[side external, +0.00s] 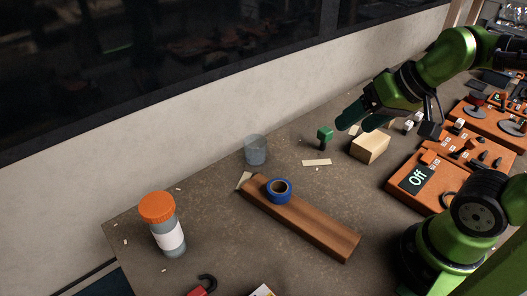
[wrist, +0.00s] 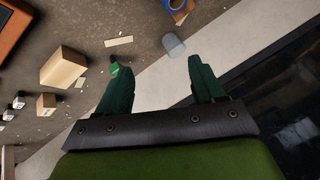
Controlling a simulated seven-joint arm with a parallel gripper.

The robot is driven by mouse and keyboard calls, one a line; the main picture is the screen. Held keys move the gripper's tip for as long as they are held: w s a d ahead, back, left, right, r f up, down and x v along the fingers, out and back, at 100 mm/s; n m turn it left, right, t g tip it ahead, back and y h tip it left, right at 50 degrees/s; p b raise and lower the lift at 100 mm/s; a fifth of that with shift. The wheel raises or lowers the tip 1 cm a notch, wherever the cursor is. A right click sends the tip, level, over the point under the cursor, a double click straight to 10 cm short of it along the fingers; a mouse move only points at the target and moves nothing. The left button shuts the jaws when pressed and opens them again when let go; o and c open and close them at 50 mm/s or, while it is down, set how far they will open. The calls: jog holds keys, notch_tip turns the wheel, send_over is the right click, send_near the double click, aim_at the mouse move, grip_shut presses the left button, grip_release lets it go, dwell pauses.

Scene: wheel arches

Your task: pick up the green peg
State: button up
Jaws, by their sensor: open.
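The green peg (side external: 324,133) stands on the table, a bright green top on a darker lower part, just left of the light wooden block. In the wrist view the green peg (wrist: 114,68) shows just beyond the tip of the left finger, partly hidden by it. My gripper (side external: 352,122) is above the table, to the right of the peg in the side view and apart from it. In the wrist view my gripper (wrist: 157,72) has its two dark green fingers wide apart with nothing between them.
A wooden block (side external: 371,147) stands right of the peg. A clear cup (side external: 255,150), a blue tape roll (side external: 279,190) on a wooden plank (side external: 315,228) and an orange-capped bottle (side external: 166,232) are to the left. Orange panels (side external: 427,183) lie at the right. A wall runs behind.

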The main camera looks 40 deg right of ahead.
jog(key=w+d+f+g+h, duration=0.1)
jog(key=w+d+f+g, duration=0.2)
jog(key=w+d, duration=0.45)
jog(key=n+g, duration=0.3)
jog(key=g, duration=0.1)
send_over(324, 140)
jog(key=w+d, duration=0.1)
jog(key=d, duration=0.1)
notch_tip(324, 140, down, 3)
jog(key=shift+h, duration=0.4)
notch_tip(324, 140, down, 16)
jog(key=shift+w+f, duration=0.15)
jog(key=shift+f, duration=0.1)
jog(key=c, duration=1.1)
